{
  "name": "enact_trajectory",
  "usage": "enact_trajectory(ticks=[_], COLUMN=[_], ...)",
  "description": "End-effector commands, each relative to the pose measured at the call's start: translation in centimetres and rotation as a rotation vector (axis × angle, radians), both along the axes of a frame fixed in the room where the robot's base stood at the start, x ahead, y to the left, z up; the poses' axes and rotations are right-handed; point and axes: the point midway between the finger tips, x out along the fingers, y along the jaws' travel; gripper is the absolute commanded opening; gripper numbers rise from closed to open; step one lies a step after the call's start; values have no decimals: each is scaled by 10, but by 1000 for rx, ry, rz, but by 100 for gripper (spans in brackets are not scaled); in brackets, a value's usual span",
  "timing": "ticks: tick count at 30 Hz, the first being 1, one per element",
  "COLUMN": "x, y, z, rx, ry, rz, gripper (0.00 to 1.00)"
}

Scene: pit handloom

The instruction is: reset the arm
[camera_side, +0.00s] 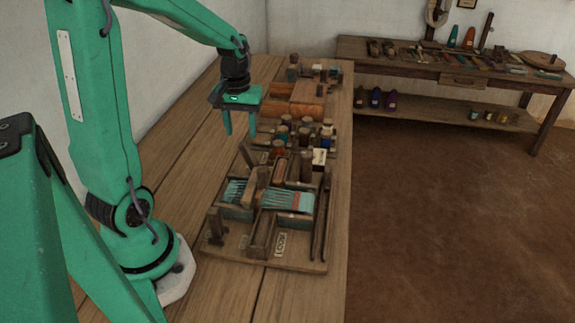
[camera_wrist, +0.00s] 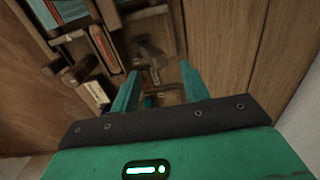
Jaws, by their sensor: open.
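My gripper (camera_side: 239,124) is green with two straight fingers. In the side view it hangs, fingers down, above the wooden bench, at the left edge of the cluttered row of weaving tools. In the wrist view its two fingers (camera_wrist: 160,90) stand apart with nothing held between them. Small wooden and metal parts show below and between the fingers there, too small to name. My arm reaches over from the left of the side view.
A wooden bench (camera_side: 180,148) runs beside the wall. A wooden tray (camera_side: 300,262) holds a teal-and-red bundle (camera_side: 288,200) and wooden tools. Behind it stand spools (camera_side: 283,134) and a wooden box (camera_side: 307,100). A second table (camera_side: 420,71) stands at the back right.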

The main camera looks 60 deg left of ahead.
Motion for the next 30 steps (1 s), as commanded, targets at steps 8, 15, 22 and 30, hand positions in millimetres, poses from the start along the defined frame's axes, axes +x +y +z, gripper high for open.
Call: enact_trajectory(ticks=[8,15,22,30], x=[0,-1,-7,-24], y=[0,-10,-39,-80], z=[0,11,36,67], rx=[1,13,45,92], ry=[-1,-26,-93,-198], rz=[-1,-42,-159,-341], gripper=[45,45,45,45])
